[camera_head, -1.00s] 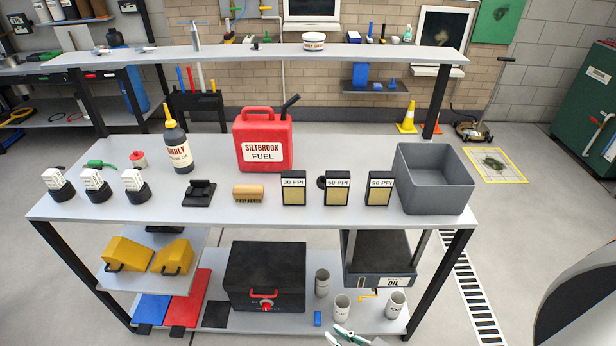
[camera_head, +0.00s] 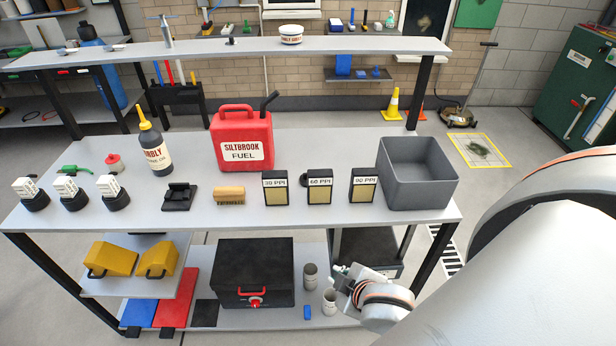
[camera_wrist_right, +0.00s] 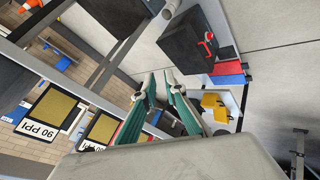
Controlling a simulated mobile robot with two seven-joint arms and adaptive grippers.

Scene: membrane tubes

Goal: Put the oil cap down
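I cannot single out the oil cap for certain. A small red cap-like piece (camera_head: 113,162) lies at the left rear of the bench top, beside the dark oil bottle (camera_head: 158,155) with its yellow nozzle. My right gripper (camera_head: 343,273) is in front of the bench, at the height of its lower shelf, far from that red piece. In the right wrist view its two green-padded fingers (camera_wrist_right: 161,84) stand apart, and I see nothing held between them. My left gripper is not in view.
Bare bench runs along the front edge.

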